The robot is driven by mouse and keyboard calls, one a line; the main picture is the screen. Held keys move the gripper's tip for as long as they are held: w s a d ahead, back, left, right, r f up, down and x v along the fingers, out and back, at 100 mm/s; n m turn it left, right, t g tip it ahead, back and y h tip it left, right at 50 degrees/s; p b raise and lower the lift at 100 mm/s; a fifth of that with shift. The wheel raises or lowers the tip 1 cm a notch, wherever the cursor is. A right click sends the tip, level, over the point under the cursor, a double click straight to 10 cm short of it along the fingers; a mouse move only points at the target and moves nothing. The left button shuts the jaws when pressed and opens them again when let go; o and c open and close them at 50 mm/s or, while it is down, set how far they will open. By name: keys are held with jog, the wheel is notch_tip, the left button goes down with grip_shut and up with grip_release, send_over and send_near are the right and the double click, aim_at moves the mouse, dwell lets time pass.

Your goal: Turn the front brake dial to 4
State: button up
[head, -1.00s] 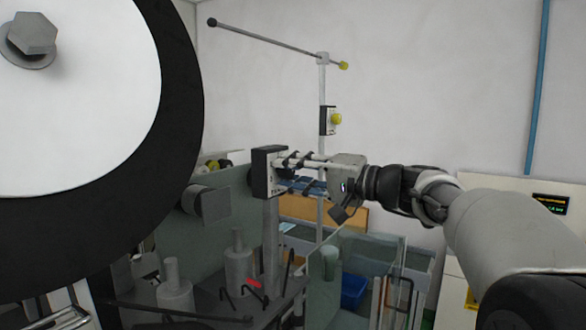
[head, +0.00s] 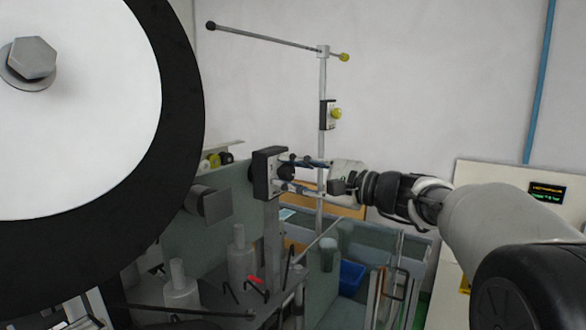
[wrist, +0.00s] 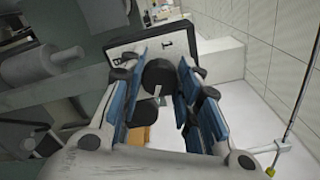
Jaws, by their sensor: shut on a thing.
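A small dark-framed control box with a pale face (head: 267,173) stands on a grey post, and its face also shows in the wrist view (wrist: 150,45). My gripper (head: 287,173) reaches it from the right. In the wrist view my blue-padded fingers (wrist: 162,75) are shut around a black round dial (wrist: 158,72) on that face. A second black knob (wrist: 145,110) with a white mark shows just below it, between the fingers. I cannot read the numbers or tell which dial is labelled front brake. In the head view the fingers hide the dials.
A large white reel with a black rim (head: 80,100) fills the left. A pole with a yellow button (head: 336,113) stands behind the gripper. Grey rollers (head: 240,258) and a small red part (head: 257,282) lie below. Glass panels and a blue bin (head: 350,276) are below the arm.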

jog(key=shift+m, duration=0.4)
jog(key=o, duration=1.1)
jog(key=shift+c, duration=0.2)
jog(key=shift+d, duration=0.1)
jog(key=v, duration=1.1)
jog(key=shift+s+d, duration=0.3)
